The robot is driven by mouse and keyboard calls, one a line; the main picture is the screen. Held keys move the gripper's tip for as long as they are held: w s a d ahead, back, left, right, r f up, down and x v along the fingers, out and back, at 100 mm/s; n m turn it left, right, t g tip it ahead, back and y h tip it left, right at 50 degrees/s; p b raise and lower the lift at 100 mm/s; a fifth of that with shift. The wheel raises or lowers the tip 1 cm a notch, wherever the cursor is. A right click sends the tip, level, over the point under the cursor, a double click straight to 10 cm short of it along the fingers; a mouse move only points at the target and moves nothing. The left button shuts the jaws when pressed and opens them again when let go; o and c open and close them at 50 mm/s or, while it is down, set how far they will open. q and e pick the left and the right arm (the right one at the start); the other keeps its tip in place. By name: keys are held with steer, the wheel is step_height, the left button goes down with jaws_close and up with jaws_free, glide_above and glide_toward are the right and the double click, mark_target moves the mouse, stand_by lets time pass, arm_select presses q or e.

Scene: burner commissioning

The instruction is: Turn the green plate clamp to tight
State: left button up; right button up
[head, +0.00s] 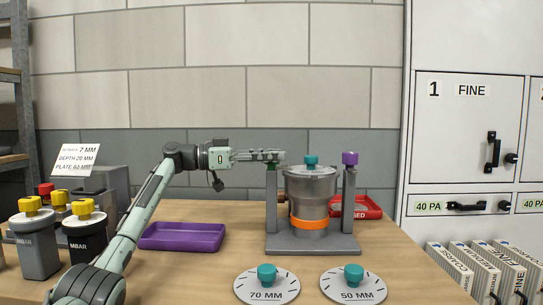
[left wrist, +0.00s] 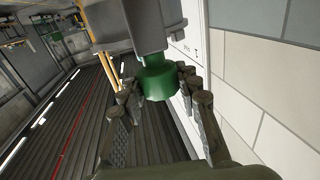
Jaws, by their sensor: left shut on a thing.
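The green plate clamp (left wrist: 157,82) is a round green knob on top of the left post (head: 271,198) of the grey stand. In the head view the fingers mostly cover it. My left gripper (head: 277,156) reaches in level from the left and is shut on the green clamp. The left wrist view shows its jointed fingers on both sides of the knob. Any tight mark on the clamp is not readable. My right gripper is not in view.
A metal pot with an orange band (head: 309,223) stands between the posts. A purple clamp (head: 349,158) tops the right post. Two white dials, 70 MM (head: 267,294) and 50 MM (head: 353,294), lie in front. A purple tray (head: 182,237) is left; a red tray (head: 367,209) is behind right.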

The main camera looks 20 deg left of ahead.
arm_select(q)
steer(key=shift+d+f, duration=0.1)
steer(key=shift+f, duration=0.15)
steer(key=o, duration=1.2)
steer(key=shift+r, duration=0.15)
step_height(320, 180, up, 10)
steer(key=shift+f, duration=0.1)
